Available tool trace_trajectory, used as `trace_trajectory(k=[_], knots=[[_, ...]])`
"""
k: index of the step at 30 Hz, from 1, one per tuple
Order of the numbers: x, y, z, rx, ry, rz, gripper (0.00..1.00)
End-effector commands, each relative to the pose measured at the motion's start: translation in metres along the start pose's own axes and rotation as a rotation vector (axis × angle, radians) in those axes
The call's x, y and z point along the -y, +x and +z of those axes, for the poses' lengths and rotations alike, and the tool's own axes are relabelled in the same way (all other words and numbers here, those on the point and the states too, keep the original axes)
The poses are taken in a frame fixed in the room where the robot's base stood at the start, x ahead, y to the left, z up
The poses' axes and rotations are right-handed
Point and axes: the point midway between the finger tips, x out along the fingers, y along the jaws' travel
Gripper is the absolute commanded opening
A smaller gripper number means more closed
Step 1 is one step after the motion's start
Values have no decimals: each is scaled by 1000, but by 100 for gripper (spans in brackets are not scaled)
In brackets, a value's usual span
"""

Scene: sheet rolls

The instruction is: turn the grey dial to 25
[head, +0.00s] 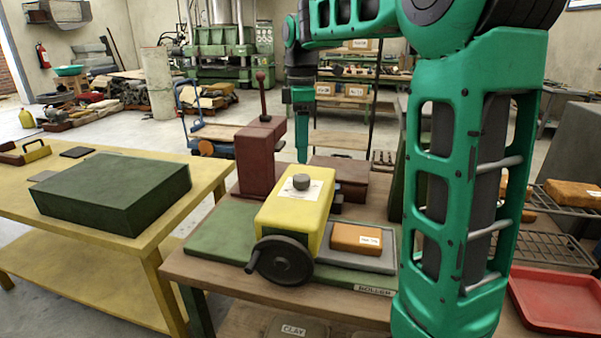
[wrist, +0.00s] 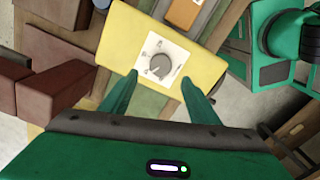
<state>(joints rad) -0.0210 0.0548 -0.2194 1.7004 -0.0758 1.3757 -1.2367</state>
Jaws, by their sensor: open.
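The grey dial (head: 301,182) sits on a white scale plate on top of the yellow roller housing (head: 284,216). In the wrist view the dial (wrist: 160,66) shows from above, with small marks around it on the white plate (wrist: 171,55); the numbers are too small to read. My gripper (wrist: 164,82) is open and empty, its two green fingers spread on either side of the dial in that view. In the head view my gripper (head: 302,150) hangs above and behind the yellow housing, apart from the dial.
A black handwheel (head: 280,261) is on the housing's front. An orange block (head: 356,238) lies on a grey plate at its right. A dark red post with a lever (head: 259,155) stands behind left. A green box (head: 112,190) lies on the yellow table. A red tray (head: 556,298) is at right.

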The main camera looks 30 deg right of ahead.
Motion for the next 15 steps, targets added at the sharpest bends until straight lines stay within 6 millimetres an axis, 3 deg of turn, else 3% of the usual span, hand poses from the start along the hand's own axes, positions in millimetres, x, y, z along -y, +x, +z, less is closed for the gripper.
trace_trajectory(k=[6, 15], knots=[[0, 40, 1, 1, 3, -3, 55], [0, 73, 2, 0, 5, -1, 55]])
